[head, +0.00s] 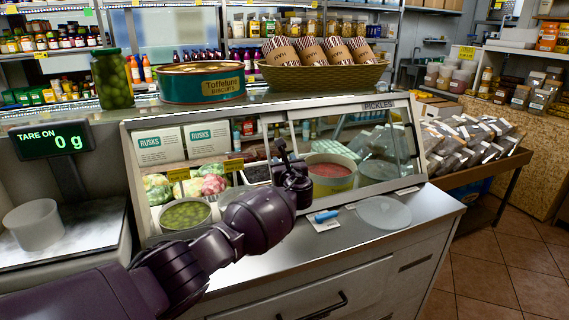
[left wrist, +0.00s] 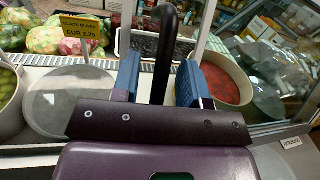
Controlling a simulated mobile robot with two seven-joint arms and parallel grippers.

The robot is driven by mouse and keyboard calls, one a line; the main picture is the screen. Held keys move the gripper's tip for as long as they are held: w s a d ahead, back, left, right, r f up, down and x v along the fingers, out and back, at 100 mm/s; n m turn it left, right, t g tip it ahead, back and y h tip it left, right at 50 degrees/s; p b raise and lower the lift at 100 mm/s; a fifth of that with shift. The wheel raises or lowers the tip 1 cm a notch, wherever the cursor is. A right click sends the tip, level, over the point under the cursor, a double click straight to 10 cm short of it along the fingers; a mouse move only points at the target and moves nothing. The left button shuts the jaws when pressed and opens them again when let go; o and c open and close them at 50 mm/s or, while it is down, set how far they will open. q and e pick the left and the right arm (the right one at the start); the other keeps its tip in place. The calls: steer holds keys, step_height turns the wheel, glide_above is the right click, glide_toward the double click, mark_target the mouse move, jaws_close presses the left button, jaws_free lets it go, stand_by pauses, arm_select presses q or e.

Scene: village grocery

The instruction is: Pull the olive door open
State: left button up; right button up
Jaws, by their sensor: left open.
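The olive door (head: 205,165) is the left glass panel of the counter display case, with a bowl of green olives (head: 185,215) behind it. It looks closed. A black bar handle (left wrist: 166,45) stands upright in the left wrist view. My left gripper (head: 288,160) is at the front of the case, near the middle upright. In the left wrist view its two blue-padded fingers (left wrist: 158,70) are apart, one on each side of the handle. Gaps show between the pads and the bar. The handle's lower end is hidden behind the gripper body. My right gripper is not in view.
The pickles side (head: 375,150) of the case is to the right, with a red-filled bowl (head: 330,185) inside. A blue-handled item (head: 326,216) and a round clear lid (head: 383,212) lie on the counter ledge. A scale (head: 60,245) stands left. Tiled floor is clear at right.

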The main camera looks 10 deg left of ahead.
arm_select(q)
steer(key=shift+s+d+r, duration=0.1)
steer(key=shift+s+d, duration=0.05)
steer(key=shift+s, duration=0.2)
steer(key=p+v, duration=0.4)
steer(key=v, duration=0.6)
